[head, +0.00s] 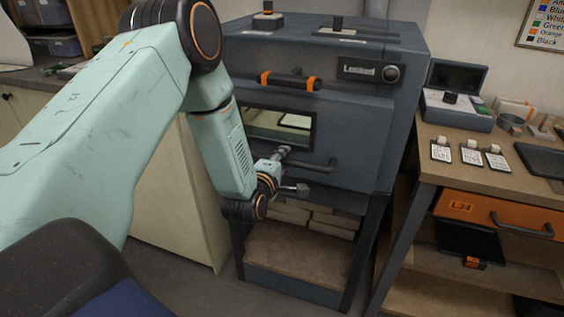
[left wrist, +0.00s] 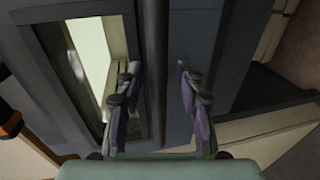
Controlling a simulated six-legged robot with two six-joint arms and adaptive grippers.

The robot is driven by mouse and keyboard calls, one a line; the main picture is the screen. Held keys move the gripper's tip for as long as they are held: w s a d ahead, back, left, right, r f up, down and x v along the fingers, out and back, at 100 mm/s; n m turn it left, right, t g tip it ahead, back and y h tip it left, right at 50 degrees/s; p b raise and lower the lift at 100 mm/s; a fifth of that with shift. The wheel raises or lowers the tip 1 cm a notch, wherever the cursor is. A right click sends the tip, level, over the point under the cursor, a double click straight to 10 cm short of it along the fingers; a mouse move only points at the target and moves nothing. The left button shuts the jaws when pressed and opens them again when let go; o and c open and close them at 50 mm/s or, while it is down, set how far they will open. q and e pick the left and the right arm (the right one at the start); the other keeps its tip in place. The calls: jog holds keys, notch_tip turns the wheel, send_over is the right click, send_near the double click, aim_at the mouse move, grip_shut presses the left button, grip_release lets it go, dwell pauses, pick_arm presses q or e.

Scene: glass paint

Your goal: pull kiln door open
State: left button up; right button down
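The kiln (head: 345,120) is a dark grey box on a stand, with a glass window (head: 278,125) in its front door. The door looks closed. A dark bar handle (head: 320,166) runs across the door below the window. My left gripper (head: 288,170) is at the left part of this handle, with one finger above it and one below. In the left wrist view the left gripper (left wrist: 160,90) has its fingers apart, and a dark bar (left wrist: 155,60) shows between them, nearer the left finger. I cannot tell whether either finger touches it. My right gripper is out of view.
An orange and black bar (head: 290,80) sits on the kiln front above the window. A wooden bench (head: 510,190) with cards and a grey case (head: 455,105) stands at the right. Bricks (head: 333,222) lie under the kiln. A cream cabinet (head: 165,200) is at the left.

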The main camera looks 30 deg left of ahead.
pick_arm(q)
jog(key=shift+w+d+r, duration=0.1)
jog(key=shift+d+r, duration=0.05)
jog(key=shift+d, duration=0.3)
jog(key=shift+c, duration=0.5)
jog(key=shift+a, duration=0.35)
jog(key=c, duration=0.4)
jog(key=shift+d, duration=0.25)
grip_shut()
